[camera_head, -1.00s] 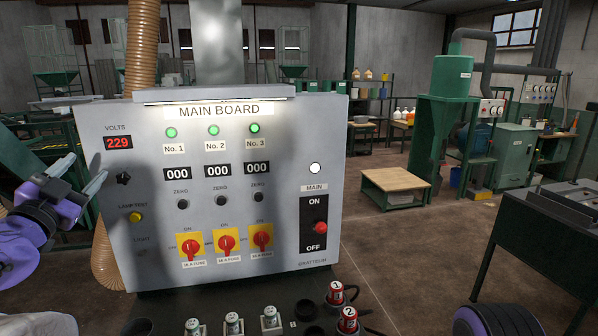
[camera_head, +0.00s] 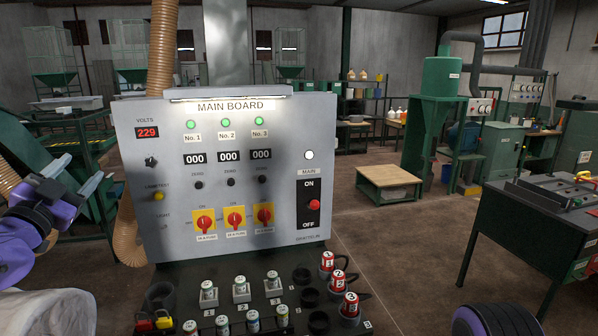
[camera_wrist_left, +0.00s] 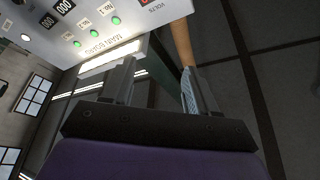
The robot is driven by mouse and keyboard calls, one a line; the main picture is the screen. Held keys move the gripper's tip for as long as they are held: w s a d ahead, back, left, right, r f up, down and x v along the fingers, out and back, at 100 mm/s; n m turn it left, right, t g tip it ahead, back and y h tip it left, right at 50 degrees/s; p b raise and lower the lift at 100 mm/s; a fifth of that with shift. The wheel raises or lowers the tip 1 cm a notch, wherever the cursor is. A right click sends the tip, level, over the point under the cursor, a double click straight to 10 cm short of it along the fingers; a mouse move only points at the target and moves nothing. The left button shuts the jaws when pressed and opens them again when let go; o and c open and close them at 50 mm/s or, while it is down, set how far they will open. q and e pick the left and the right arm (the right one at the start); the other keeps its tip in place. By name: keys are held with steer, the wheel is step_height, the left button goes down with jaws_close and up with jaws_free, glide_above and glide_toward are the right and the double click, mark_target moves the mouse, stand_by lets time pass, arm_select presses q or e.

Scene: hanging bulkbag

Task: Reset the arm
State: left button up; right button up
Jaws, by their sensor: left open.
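My left gripper (camera_head: 66,182) is at the left edge of the head view, left of the main board (camera_head: 290,180) and apart from it in the picture. Its grey fingers are spread with nothing between them; the left wrist view shows the open fingers (camera_wrist_left: 158,72) too. The purple arm behind it runs out of the picture at the left. The board stands upright in the middle, with a red VOLTS display reading 229, green lamps, counters at 000 and red-yellow switches. My right gripper is not in view.
Below the board, a dark panel (camera_head: 215,318) holds grey plugs and red numbered plugs (camera_head: 328,262). A white bulk bag (camera_head: 45,312) is at the lower left. A dark green bench (camera_head: 520,225) stands at the right. A low wooden table (camera_head: 388,176) is behind, with open floor around it.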

arm_select(q)
steer(key=s+d+f+n+g, duration=0.2)
steer(key=f+n+g, duration=0.1)
steer(key=f, duration=1)
steer(key=s+d+f+n+g+y, duration=0.1)
steer(key=s+d+f+n+g, duration=0.1)
steer(key=f, duration=1.2)
steer(key=s+d+f+n+g+y, duration=0.1)
steer(key=s+d+f+n+g, duration=0.1)
steer(key=f, duration=1.1)
steer(key=shift+s+f+n+g, duration=0.15)
steer(key=shift+s+n+g, duration=0.1)
steer(key=shift+n+g, duration=0.75)
steer(key=s+d+f+n+g, duration=0.25)
steer(key=s+f, duration=0.35)
steer(key=s, duration=0.4)
steer(key=s+d+f+n+g+y, duration=0.15)
steer(key=s+f+g, duration=0.25)
steer(key=s+f, duration=0.5)
steer(key=s+d+f+n+g, duration=0.2)
steer(key=s+d+f+g, duration=0.15)
steer(key=s, duration=0.85)
step_height(320, 180, down, 11)
steer(key=b, duration=1)
steer(key=shift+w+a+r+t, duration=0.15)
steer(key=shift+a+t, duration=0.15)
steer(key=shift+a, duration=0.1)
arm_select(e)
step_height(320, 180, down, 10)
